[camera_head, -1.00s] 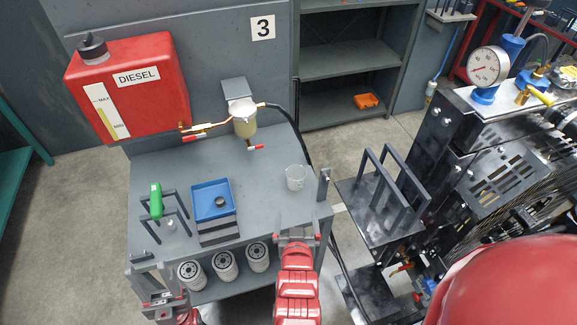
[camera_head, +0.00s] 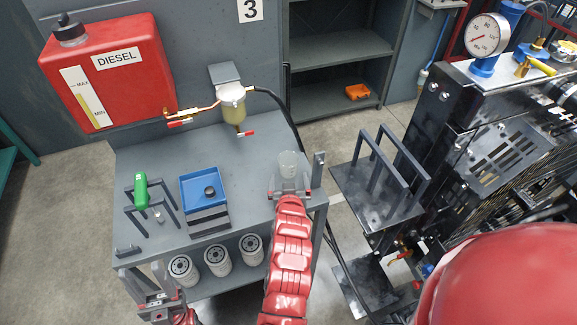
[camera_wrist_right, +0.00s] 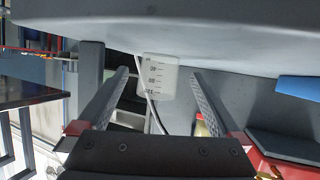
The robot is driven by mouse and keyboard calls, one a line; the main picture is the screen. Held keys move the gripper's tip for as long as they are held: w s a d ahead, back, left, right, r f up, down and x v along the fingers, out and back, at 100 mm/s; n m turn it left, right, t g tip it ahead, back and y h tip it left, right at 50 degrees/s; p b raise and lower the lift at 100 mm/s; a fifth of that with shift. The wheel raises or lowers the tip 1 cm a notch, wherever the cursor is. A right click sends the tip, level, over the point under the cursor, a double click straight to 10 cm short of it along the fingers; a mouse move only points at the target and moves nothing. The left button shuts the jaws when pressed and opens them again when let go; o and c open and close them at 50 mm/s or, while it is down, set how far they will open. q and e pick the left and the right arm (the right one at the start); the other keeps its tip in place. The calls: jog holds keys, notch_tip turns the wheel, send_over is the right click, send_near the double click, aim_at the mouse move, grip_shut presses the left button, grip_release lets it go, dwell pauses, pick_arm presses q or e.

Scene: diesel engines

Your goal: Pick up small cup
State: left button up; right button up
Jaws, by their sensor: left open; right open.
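The small cup (camera_head: 289,164) is clear with measuring marks and stands upright near the right end of the grey bench. In the right wrist view the cup (camera_wrist_right: 157,80) shows in the gap between my finger ends, with room on both sides. My right gripper (camera_head: 289,188) is open and empty, at the near side of the cup; it also shows in the right wrist view (camera_wrist_right: 160,76). I cannot tell whether the fingertips reach beside the cup. My left gripper (camera_head: 158,302) is open and empty at the bench's near left corner, low in the head view.
A grey upright post (camera_head: 318,168) stands right of the cup. White filters (camera_head: 216,259) sit on the lower shelf. A fuel filter (camera_head: 232,98) hangs behind.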

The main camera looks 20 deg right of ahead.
aim_at(288, 173)
jog(key=shift+r+p+x, duration=0.15)
jog(key=shift+p+x, duration=0.05)
jog(key=shift+x, duration=0.95)
jog(key=shift+r+p+x, duration=0.1)
jog(key=shift+p+x, duration=0.1)
jog(key=shift+x, duration=0.95)
jog(key=shift+w, duration=0.1)
jog(key=shift+c, duration=0.2)
jog(key=c, duration=1.3)
jog(key=shift+r, duration=0.1)
notch_tip(288, 173, up, 10)
jog(key=shift+f+b, duration=0.1)
jog(key=shift+b, duration=0.75)
